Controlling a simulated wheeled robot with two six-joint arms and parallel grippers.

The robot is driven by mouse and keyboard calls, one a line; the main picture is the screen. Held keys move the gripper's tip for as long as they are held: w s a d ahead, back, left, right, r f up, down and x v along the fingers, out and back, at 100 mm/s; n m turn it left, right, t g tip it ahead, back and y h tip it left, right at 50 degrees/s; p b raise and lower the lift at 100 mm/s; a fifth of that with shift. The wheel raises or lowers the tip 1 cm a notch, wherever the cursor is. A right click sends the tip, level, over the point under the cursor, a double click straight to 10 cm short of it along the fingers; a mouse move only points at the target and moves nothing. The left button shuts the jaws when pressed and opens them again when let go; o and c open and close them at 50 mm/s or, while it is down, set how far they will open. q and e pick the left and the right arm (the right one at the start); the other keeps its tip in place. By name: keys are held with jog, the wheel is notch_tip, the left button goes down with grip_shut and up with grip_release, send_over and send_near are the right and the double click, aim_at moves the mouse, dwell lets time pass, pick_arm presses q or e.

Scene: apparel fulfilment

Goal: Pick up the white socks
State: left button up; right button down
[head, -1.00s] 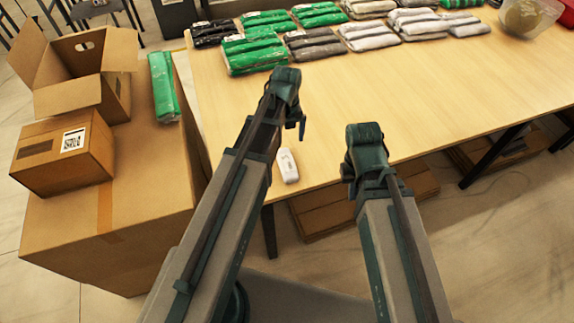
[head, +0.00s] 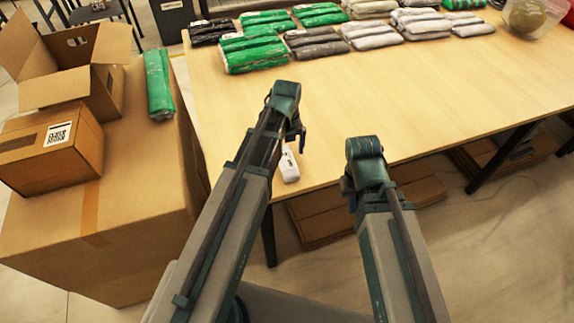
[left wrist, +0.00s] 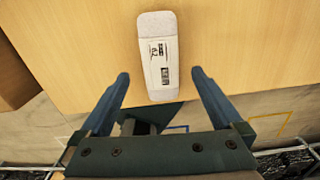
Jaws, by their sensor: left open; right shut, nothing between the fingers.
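The white socks (head: 289,166) lie flat near the table's front left corner as a narrow white bundle. In the left wrist view the white socks (left wrist: 157,50) carry a printed label band, with one end near the table edge. My left gripper (left wrist: 160,76) is open and empty. Its fingers appear on either side of the near part of the socks, apart from them. In the head view my left gripper (head: 300,138) is just above and beside the socks. My right gripper (head: 345,185) is shut and empty off the table's front edge.
Several green, grey and white packs line the table's (head: 420,110) back. Its middle is clear. At the left a large carton (head: 140,225) bears an open box (head: 70,92), a closed box (head: 50,150) and a green pack (head: 158,84). Flat cartons (head: 320,215) lie below the table.

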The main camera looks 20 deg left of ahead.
aim_at(287, 160)
pick_arm(q)
notch_tip(287, 160, down, 5)
jog(key=b, duration=0.5)
jog(key=shift+f, duration=0.15)
jog(key=shift+c, duration=0.2)
jog(key=c, duration=1.3)
jog(key=shift+c, duration=0.2)
jog(key=shift+r+p, duration=0.3)
